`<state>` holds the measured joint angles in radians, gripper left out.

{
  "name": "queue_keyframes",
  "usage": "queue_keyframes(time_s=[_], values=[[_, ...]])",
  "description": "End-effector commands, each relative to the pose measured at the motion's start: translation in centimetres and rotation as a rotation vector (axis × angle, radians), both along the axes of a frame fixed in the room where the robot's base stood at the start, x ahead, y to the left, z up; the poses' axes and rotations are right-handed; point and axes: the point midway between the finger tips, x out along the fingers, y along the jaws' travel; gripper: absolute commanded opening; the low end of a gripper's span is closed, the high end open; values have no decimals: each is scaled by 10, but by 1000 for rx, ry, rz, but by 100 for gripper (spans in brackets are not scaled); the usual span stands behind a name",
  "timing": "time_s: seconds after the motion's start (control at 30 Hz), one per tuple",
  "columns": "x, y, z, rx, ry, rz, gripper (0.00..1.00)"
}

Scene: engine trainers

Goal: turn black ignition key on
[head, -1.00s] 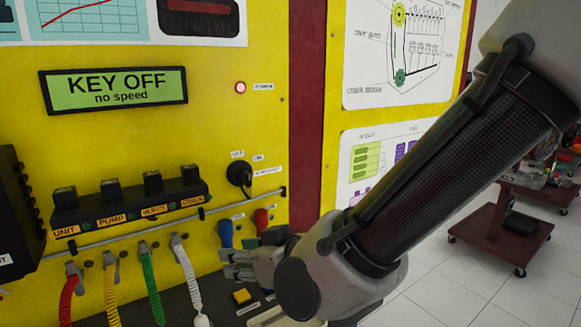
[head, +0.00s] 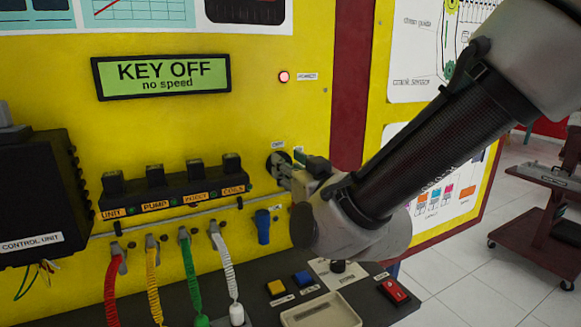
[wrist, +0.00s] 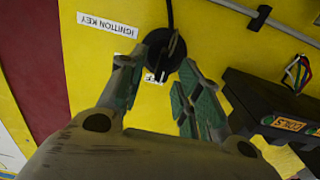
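The black ignition key (head: 272,163) sits in its round switch on the yellow panel, partly hidden by my gripper in the head view. In the wrist view the black key (wrist: 164,46) shows between and just beyond my fingertips. My gripper (head: 284,172) is at the key, coming from the right. In the wrist view its two fingers (wrist: 158,78) are apart, one on each side of the key. I cannot tell whether they touch it. The display (head: 163,76) reads "KEY OFF no speed".
A red lamp (head: 283,77) glows above the key. Left of it is a row of black switches (head: 175,185) above coiled cables (head: 190,275). A blue lever (head: 262,226) is below the key. A bench with buttons (head: 276,288) and a tray (head: 318,312) stands in front.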

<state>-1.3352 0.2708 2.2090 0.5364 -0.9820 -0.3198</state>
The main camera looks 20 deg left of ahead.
Motion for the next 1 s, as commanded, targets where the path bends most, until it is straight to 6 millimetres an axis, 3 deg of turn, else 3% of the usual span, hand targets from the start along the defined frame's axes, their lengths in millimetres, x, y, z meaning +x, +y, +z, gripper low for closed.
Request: queue_keyframes(time_s=[0.27,0.47,1.0], values=[[1,2,0,-1,1,0,34],[1,2,0,-1,1,0,0],[2,0,0,60,79,0,0]])
